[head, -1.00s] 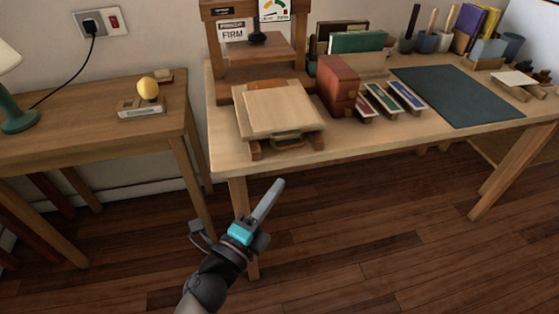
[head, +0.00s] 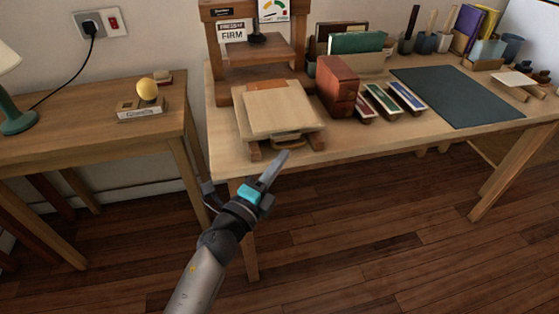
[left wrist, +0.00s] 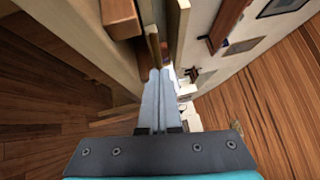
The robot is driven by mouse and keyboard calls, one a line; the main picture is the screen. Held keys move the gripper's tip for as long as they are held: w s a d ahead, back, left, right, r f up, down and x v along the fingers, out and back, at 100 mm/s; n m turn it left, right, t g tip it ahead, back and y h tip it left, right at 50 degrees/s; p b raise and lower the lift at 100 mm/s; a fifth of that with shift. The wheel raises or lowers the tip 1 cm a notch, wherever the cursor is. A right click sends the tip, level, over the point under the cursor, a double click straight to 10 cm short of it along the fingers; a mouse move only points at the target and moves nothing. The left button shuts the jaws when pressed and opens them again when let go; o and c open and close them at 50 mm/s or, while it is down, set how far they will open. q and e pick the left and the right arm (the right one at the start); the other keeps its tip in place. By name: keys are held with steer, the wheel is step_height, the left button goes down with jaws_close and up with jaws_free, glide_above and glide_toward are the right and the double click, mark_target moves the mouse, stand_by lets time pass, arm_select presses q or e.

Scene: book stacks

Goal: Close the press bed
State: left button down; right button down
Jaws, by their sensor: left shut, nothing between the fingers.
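The press bed (head: 278,108) is a pale board that sticks out forward from the frame to near the table's front edge. A brass-coloured handle (head: 289,143) is on its front. My left gripper (head: 284,155) is shut and empty, its tips just in front of and below the handle in the head view; I cannot tell whether they touch. In the left wrist view the shut fingers (left wrist: 164,78) point towards wooden parts at the table edge.
A red-brown box (head: 338,88) and several small book trays stand right of the bed. A dark green mat (head: 458,95) lies further right. A side table (head: 85,125) with a lamp and yellow knob stands at left. Floor in front is clear.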

mark_target(280, 140)
arm_select(q)
steer(key=w, duration=0.1)
steer(key=w+a, duration=0.1)
steer(key=w, duration=0.1)
steer(key=shift+w, duration=0.25)
steer(key=shift+w+a+b, duration=0.25)
steer(key=shift+w+b, duration=0.05)
steer(key=shift+w, duration=0.2)
arm_select(e)
steer(key=shift+w+r, duration=0.4)
steer(key=shift+r, duration=0.2)
steer(key=shift+s+f, duration=0.1)
arm_select(q)
steer(key=shift+s, duration=0.1)
